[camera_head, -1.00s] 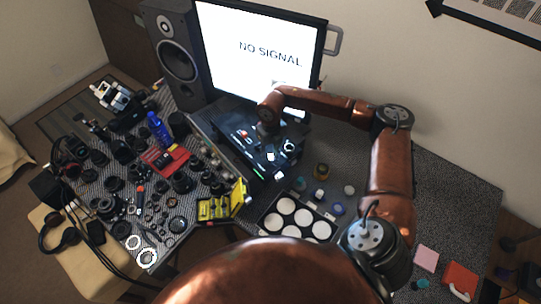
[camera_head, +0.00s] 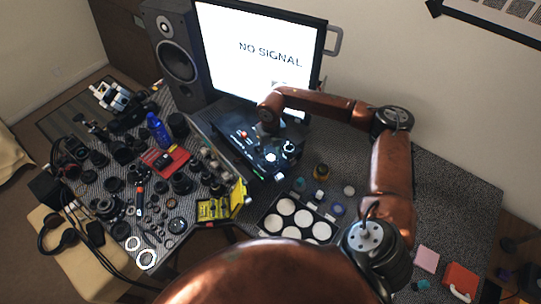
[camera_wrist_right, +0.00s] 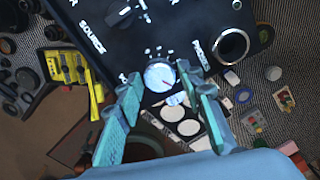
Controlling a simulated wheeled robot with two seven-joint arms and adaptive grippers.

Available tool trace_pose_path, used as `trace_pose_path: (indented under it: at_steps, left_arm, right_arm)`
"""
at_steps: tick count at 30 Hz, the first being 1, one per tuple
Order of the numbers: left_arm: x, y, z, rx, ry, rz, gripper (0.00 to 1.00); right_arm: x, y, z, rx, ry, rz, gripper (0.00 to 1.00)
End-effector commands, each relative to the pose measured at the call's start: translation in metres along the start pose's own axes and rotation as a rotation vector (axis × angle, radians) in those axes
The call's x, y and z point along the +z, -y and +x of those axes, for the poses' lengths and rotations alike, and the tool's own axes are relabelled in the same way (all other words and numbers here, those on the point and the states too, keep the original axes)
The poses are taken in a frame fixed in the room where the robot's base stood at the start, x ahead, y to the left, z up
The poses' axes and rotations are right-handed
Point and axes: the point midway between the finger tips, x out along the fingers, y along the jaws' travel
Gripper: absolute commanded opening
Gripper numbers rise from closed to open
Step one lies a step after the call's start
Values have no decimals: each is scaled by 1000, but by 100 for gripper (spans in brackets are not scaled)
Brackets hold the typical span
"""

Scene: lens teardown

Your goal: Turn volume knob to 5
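The black audio unit (camera_head: 228,137) stands on the desk in front of the monitor. In the right wrist view its dark panel (camera_wrist_right: 95,28) carries the labels "SOURCE" and "PHONES". A round, pale silver knob (camera_wrist_right: 159,75) with a small reddish mark sits low on that panel, with tick marks around it. My right gripper (camera_wrist_right: 160,80) has its two teal fingers on either side of this knob, with small gaps showing, so it looks open around it. In the head view my right gripper (camera_head: 271,143) is small and dark over the unit. My left gripper is out of view.
A lit monitor (camera_head: 262,50) reading "NO SIGNAL" and a speaker (camera_head: 177,58) stand behind. Many lens parts, a blue bottle (camera_head: 158,130) and a yellow box (camera_head: 214,209) crowd the left side. A tray of white discs (camera_head: 266,225) lies in front; the desk's right side is clearer.

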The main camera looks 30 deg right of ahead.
Motion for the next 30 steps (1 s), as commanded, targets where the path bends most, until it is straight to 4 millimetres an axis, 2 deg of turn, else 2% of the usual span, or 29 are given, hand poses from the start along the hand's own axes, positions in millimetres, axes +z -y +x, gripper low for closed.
trace_pose_path:
  at_steps: [3, 14, 17, 24, 30]
  left_arm:
    - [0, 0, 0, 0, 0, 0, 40]
    - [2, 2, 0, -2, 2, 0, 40]
    - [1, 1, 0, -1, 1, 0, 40]
    - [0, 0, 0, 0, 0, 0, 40]
    - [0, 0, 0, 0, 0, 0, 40]
  right_arm:
    - [0, 0, 0, 0, 1, 0, 44]
    - [1, 0, -7, 0, 3, 0, 44]
    - [2, 0, -20, 0, 5, 0, 44]
    - [2, 0, -70, 1, 6, 0, 44]
    - [1, 0, -104, 0, 4, 1, 44]
